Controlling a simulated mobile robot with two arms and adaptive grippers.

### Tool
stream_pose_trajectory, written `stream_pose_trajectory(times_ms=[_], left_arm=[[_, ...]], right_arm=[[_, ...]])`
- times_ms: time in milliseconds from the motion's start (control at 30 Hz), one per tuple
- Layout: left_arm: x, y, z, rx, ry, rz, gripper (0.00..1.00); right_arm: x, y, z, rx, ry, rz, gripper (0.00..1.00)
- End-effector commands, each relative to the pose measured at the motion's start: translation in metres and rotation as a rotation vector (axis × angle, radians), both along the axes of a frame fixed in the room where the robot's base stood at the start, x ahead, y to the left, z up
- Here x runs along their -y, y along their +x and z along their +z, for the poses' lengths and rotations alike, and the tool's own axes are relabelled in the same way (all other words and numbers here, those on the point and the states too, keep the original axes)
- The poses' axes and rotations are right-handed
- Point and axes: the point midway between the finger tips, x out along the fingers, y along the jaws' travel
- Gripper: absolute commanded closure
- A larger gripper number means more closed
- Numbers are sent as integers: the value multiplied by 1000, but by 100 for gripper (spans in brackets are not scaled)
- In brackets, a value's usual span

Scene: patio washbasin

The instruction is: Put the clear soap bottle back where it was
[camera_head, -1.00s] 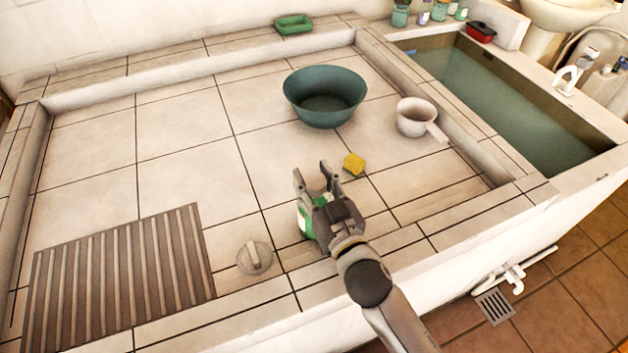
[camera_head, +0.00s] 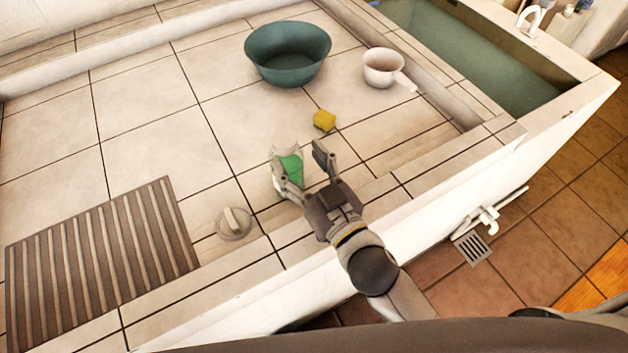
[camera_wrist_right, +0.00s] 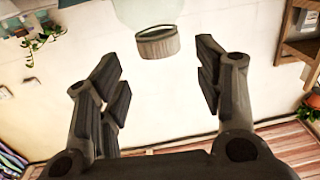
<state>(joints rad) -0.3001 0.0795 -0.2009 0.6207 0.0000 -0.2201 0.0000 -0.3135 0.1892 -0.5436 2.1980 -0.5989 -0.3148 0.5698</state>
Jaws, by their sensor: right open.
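The clear soap bottle (camera_head: 288,166), with a green label or green contents, is in the washbasin near its front edge in the head view. It looks upright. My right gripper (camera_head: 297,152) is open beside it, with the left finger crossing in front of the bottle's lower part. In the right wrist view the fingers (camera_wrist_right: 158,82) are apart with nothing between them. My left gripper is not seen.
A yellow sponge (camera_head: 324,121), a green tub (camera_head: 288,68) and a white dipper (camera_head: 383,67) lie behind the gripper. A round plug (camera_head: 234,223) and a ribbed washboard (camera_head: 100,260) are to the left. A water tank (camera_head: 480,50) is at the back right.

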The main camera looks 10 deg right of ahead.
Motion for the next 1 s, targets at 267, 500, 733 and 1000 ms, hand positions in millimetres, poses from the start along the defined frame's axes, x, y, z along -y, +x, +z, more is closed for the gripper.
stream_pose_trajectory(times_ms=[267,500,733,1000], left_arm=[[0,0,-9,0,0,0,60],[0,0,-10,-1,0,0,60],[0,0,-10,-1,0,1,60],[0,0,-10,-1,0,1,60]], right_arm=[[16,-37,-2,-1,1,0,39],[20,-47,0,1,-2,0,39],[20,-47,0,2,-1,0,39],[20,-47,0,1,-1,0,39]])
